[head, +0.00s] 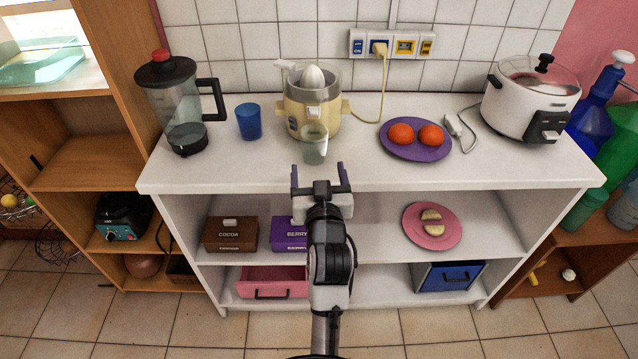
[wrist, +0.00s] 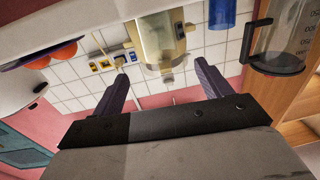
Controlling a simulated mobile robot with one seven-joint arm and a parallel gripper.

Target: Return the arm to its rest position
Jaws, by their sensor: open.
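My gripper (head: 318,177) is open and empty, with its two purple fingers apart. In the head view it is held in front of the front edge of the white shelf unit's top (head: 365,176). A cream citrus juicer (head: 308,103) stands behind it on the top, with a translucent cup (head: 314,148) at its front. The gripper's open fingers also show in the wrist view (wrist: 168,90), which is turned over, with the juicer (wrist: 158,42) beyond them and apart from them.
A blender jug (head: 180,105), a blue cup (head: 249,122), a purple plate (head: 416,152) with two orange fruits and a white cooker (head: 528,95) stand on the top. A cocoa box (head: 230,237), a berry box (head: 286,240) and a pink plate (head: 408,232) are on the shelf below.

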